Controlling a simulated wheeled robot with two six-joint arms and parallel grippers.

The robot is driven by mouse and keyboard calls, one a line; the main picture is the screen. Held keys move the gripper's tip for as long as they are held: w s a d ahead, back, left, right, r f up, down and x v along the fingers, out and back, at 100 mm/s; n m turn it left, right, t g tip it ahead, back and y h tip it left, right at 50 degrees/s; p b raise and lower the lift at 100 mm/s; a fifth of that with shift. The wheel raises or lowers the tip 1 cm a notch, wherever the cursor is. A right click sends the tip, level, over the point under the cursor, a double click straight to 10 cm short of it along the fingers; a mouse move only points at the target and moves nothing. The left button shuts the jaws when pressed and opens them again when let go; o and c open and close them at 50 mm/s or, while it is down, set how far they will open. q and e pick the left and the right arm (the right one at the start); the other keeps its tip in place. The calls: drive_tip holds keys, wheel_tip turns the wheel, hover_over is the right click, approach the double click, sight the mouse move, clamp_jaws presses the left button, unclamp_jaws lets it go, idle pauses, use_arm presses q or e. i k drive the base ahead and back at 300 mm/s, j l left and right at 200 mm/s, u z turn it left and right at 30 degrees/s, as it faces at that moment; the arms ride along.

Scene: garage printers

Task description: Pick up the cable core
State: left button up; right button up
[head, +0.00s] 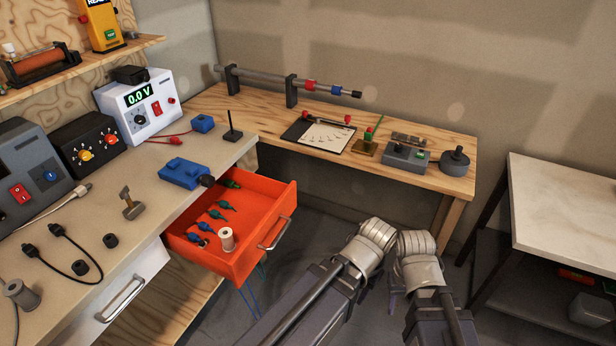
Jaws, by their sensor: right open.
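I cannot tell for certain which thing is the cable core. Two small black cylinders, one by the drawer side of the grey bench (110,240) and one beside a black cable (80,267), look most like cores. My two arms reach in from the bottom, right of the drawer, with their silver joints close together. My right gripper (392,290) is open, small and partly hidden below its arm, far from both cylinders. My left gripper's fingers do not show.
A white-topped table (565,205) is at right.

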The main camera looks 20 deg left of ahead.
sight(79, 267)
drive_tip(key=u, duration=2.5)
drive_tip(key=k+j+z, duration=0.1)
drive_tip(key=z, duration=0.35)
drive_tip(key=k+j+z, duration=0.1)
drive_tip(key=z, duration=0.3)
drive_tip(key=k+j+z, duration=0.15)
drive_tip(key=z, duration=0.3)
